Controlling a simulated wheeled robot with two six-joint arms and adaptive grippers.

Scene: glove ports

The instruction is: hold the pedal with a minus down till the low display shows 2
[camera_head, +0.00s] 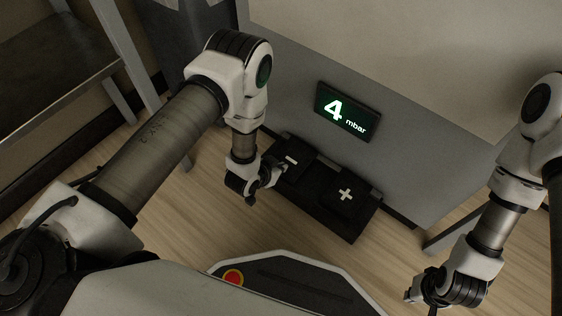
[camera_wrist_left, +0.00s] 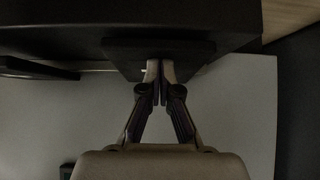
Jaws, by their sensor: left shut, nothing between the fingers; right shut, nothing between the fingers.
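The low display (camera_head: 342,112) on the grey wall panel reads 4 mbar. Below it, a black pedal base on the floor carries the minus pedal (camera_head: 297,164) and the plus pedal (camera_head: 345,196). My left gripper (camera_head: 275,175) is shut and empty, with its tips at the left edge of the minus pedal, partly covering it. In the left wrist view the shut fingertips (camera_wrist_left: 160,66) overlap a dark pedal block (camera_wrist_left: 190,50); I cannot tell whether they touch or press it. My right gripper (camera_head: 416,297) is shut and empty, away from the pedals at lower right.
A grey table (camera_head: 50,70) with metal legs stands at the left. The wood floor (camera_head: 210,215) is clear around the pedal base.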

